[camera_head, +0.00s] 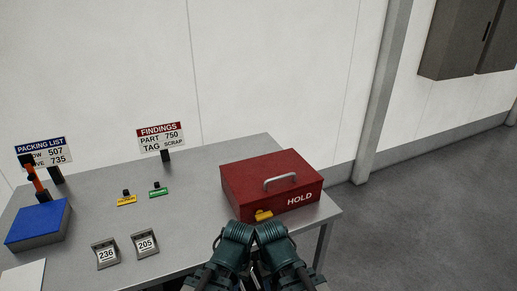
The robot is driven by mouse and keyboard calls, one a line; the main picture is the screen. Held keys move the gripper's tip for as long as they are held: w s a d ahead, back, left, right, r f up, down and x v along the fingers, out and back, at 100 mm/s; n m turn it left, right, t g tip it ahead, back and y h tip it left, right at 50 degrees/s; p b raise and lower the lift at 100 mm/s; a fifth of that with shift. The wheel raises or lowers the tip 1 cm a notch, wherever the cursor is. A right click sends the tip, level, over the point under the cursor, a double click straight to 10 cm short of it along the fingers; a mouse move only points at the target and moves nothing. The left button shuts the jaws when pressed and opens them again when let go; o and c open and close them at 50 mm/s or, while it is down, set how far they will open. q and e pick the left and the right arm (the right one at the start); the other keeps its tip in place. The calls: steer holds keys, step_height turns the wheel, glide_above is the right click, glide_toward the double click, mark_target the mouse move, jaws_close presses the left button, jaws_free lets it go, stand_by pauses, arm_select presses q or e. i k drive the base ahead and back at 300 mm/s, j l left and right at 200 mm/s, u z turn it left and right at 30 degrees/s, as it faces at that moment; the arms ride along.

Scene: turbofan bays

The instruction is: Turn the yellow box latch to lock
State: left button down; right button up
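A red box (243,180) with a grey top handle (280,181) and the word HOLD on its front stands closed at the right end of the grey table. Its yellow latch (263,215) is low on the front face, left of the HOLD lettering. The latch is small, and I cannot tell its exact angle. My two dark green arms are folded close together at the bottom centre, just in front of the table edge and below the latch. I cannot make out the fingers of either gripper. Nothing of mine touches the box.
On the grey table (200,205), a blue box (38,223) sits far left beside an orange-handled tool (37,180). Yellow (127,200) and green (158,190) tags, and number plates 236 (105,254) and 205 (145,244), lie left of the red box. Two signs stand behind.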

mark_target(260, 215)
steer(key=k+z, duration=0.15)
steer(key=z, duration=0.2)
steer(key=k+j+z, duration=0.1)
steer(key=z, duration=0.2)
steer(key=k+z, duration=0.2)
steer(key=z, duration=0.15)
